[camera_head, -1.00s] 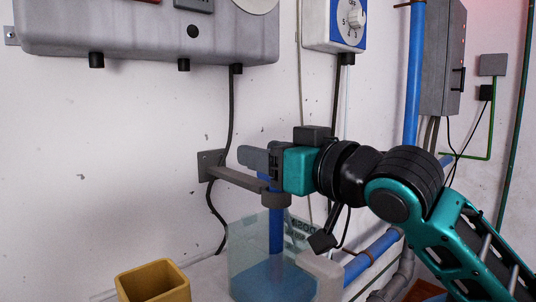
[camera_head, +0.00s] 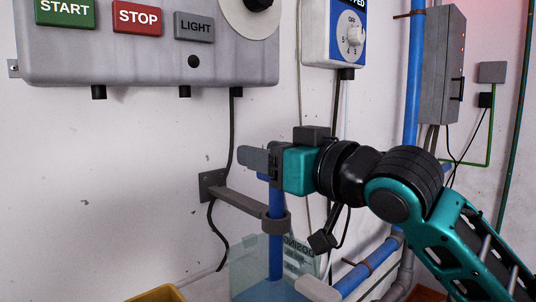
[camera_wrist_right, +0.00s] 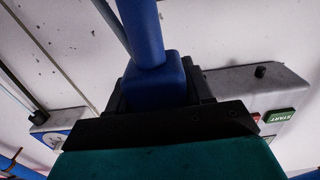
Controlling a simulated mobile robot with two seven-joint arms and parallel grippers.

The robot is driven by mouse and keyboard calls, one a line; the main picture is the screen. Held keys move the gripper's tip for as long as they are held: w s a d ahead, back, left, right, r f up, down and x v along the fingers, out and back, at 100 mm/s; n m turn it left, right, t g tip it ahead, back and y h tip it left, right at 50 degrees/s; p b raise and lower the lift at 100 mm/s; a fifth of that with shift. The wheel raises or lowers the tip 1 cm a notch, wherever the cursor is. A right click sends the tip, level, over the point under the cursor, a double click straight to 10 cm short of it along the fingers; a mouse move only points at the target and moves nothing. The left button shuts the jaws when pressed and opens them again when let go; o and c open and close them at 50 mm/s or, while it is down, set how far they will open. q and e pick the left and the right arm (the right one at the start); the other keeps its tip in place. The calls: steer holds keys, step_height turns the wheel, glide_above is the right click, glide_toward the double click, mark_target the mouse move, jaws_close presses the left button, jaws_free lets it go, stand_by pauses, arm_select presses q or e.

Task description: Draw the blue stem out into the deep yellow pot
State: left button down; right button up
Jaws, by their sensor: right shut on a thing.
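The blue stem (camera_head: 277,203) stands upright in the head view, passing through the ring of a grey wall bracket (camera_head: 238,202) and down into a clear tank (camera_head: 245,268). Its lower end cannot be made out against the blue in the tank. My right gripper (camera_head: 262,162) is shut on the stem's top, above the ring. In the right wrist view, the stem (camera_wrist_right: 142,30) runs away from a blue block held between the dark jaws (camera_wrist_right: 155,95). The deep yellow pot (camera_head: 158,294) shows only its rim at the bottom edge, left of the tank. My left gripper is not in view.
A grey panel (camera_head: 150,65) with START, STOP and LIGHT buttons hangs above on the wall. A dial box (camera_head: 348,35) is right of it. Blue pipes (camera_head: 413,80) and cables lie behind my right arm. The wall above the pot is clear.

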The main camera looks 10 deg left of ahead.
step_height(320, 180, up, 13)
steer(key=shift+r, duration=0.2)
stand_by(2.6)
steer(key=shift+s, duration=0.15)
stand_by(0.4)
